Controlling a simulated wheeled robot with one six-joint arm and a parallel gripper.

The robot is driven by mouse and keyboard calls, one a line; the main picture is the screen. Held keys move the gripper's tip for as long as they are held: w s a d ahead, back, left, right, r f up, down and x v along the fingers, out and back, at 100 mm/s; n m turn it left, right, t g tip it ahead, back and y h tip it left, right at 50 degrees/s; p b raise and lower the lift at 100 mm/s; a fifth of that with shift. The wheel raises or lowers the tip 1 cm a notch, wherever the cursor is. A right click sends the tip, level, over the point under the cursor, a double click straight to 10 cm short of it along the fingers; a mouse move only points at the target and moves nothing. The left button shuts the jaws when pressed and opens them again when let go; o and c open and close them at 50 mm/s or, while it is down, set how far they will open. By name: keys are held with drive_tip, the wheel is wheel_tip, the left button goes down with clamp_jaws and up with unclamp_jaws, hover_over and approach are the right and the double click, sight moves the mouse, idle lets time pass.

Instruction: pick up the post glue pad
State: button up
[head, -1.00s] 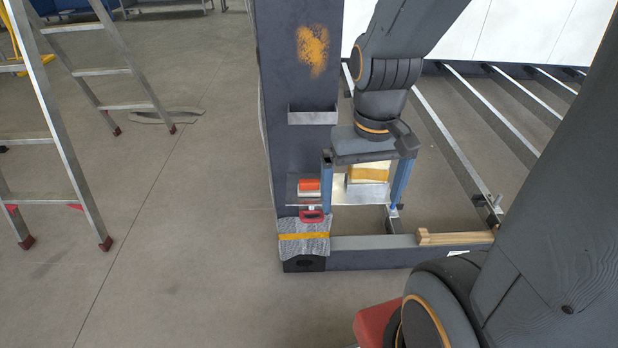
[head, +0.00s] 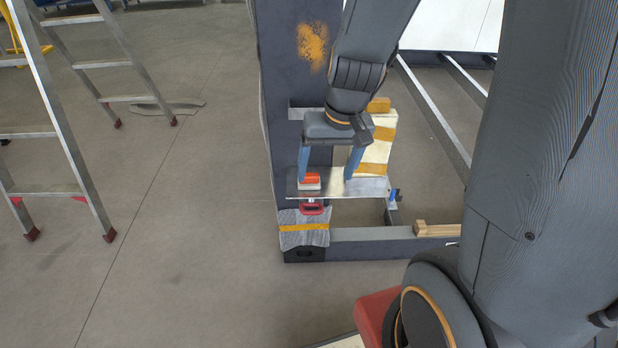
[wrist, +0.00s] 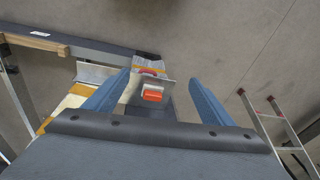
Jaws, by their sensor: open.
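A small block with an orange-red top and a pale base (head: 310,180), which looks like the post glue pad, sits on a thin metal shelf (head: 335,191) beside the dark post (head: 290,70). It also shows in the wrist view (wrist: 152,95), between the two fingers but nearer the left one. My gripper (head: 326,181) is open and empty, its blue fingers pointing down over the shelf. In the head view the left finger overlaps the block's left part. Whether it touches the block I cannot tell.
A cream pad with yellow bands (head: 378,140) stands right of the gripper. Below the shelf are a red handle (head: 312,209) and a grey wrap with a yellow strap (head: 303,230). A wooden piece (head: 435,230) lies on the frame's lower beam. A ladder (head: 60,130) stands left on open floor.

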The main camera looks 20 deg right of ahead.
drive_tip(key=w+a+f+t+p, duration=0.2)
drive_tip(key=w+f+p, duration=0.15)
drive_tip(key=w, duration=0.55)
drive_tip(key=m+h, duration=0.2)
approach(309, 174)
wheel_tip(309, 174, down, 3)
drive_tip(key=shift+w+b+x, duration=0.2)
drive_tip(key=shift+b+x, duration=0.15)
drive_tip(key=shift+x, duration=1.6)
drive_tip(key=shift+w+b+x, duration=0.15)
drive_tip(key=shift+b+x, duration=0.2)
drive_tip(key=shift+x, duration=1.55)
drive_tip(key=shift+d+r, duration=0.1)
drive_tip(key=shift+r, duration=0.05)
drive_tip(key=c, duration=1.2)
drive_tip(key=shift+o, duration=0.2)
drive_tip(key=shift+r+t, duration=0.1)
drive_tip(key=shift+t, duration=0.2)
wheel_tip(309, 174, up, 10)
drive_tip(key=p, duration=0.6)
